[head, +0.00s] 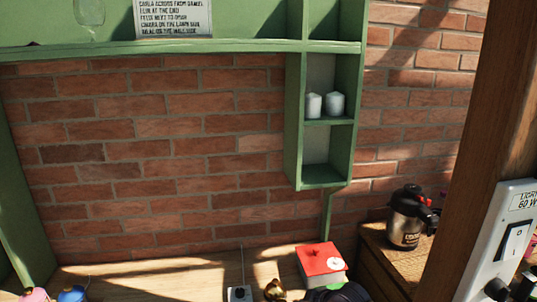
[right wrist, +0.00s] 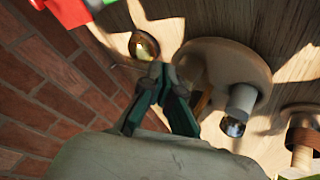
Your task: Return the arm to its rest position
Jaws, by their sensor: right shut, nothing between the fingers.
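My right gripper (right wrist: 158,72) shows in the right wrist view with its dark green fingers drawn together at the tips and nothing between them. Its tips are close to a round wooden piece (right wrist: 222,52) and a small golden rounded item (right wrist: 143,46), over a wooden surface; I cannot tell the exact gap. In the head view a dark rounded shape (head: 345,293) at the bottom edge may be part of my right arm. My left gripper is in neither view.
A box with a red top (head: 322,259) stands on the wooden table (head: 200,268). A dark flask (head: 408,217) stands on a wooden cabinet to the right. Green shelves (head: 322,176) with two white candles (head: 314,105) hang on the brick wall. A wooden post (head: 470,140) rises at right.

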